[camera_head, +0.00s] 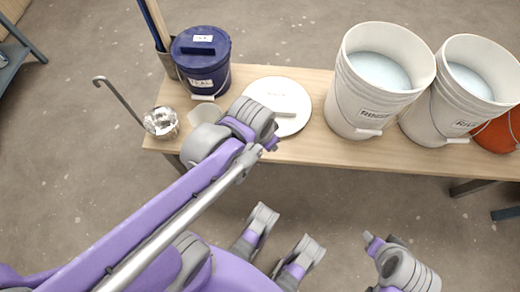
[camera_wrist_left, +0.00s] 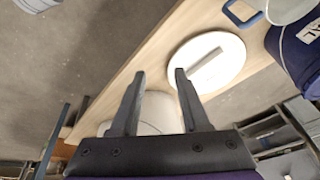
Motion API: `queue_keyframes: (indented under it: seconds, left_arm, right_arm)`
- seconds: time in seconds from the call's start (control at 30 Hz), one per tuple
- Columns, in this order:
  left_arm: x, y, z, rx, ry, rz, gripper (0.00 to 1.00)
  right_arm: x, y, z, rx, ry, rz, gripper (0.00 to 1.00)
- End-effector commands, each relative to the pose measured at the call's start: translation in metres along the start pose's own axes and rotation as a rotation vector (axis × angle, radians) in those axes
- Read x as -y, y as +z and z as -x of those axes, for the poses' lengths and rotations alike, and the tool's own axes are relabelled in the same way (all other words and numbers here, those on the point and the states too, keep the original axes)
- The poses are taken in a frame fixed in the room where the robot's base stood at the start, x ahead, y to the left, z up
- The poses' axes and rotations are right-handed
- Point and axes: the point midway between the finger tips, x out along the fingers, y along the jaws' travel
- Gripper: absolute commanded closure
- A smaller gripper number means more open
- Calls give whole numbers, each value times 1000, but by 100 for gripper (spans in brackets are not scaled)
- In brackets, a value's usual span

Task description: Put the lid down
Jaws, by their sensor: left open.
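The round white lid (camera_head: 300,98) lies flat on the wooden bench (camera_head: 235,84), beside a blue lidded bucket (camera_head: 203,73). A bar handle (camera_head: 282,113) is on its top. In the head view my left arm's wrist covers the area just left of the lid, and its fingers cannot be made out. In the left wrist view my left gripper (camera_wrist_left: 159,74) is open with nothing between its fingertips. The lid (camera_wrist_left: 229,64) shows there just right of the right fingertip, its handle free of the fingers.
Two white buckets (camera_head: 349,98) (camera_head: 427,123) with pale liquid stand right of the lid, the nearer labelled RINSE. A red bucket (camera_head: 496,134) is at the right edge. A metal ladle (camera_head: 160,122) is at the left corner. Bare bench around the lid is narrow.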

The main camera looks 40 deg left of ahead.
Motion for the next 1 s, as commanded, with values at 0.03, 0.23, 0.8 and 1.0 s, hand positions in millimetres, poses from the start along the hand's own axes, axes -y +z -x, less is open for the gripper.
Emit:
queue_keyframes:
  seconds: [0.03, 0.23, 0.8, 1.0]
  left_arm:
    - [-8, 17, 1, -19, 0, 47, 54]
    - [-23, 49, 0, -69, 5, 180, 54]
    - [-24, 49, 20, -84, 6, 205, 54]
    - [-20, 33, 82, -106, 4, 204, 54]
  right_arm:
    - [0, 0, 0, 0, 0, 0, 50]
    - [0, 0, 0, 0, 0, 0, 50]
    - [0, -6, 20, -7, 0, 0, 50]
    - [0, -27, 81, -29, 0, 0, 50]
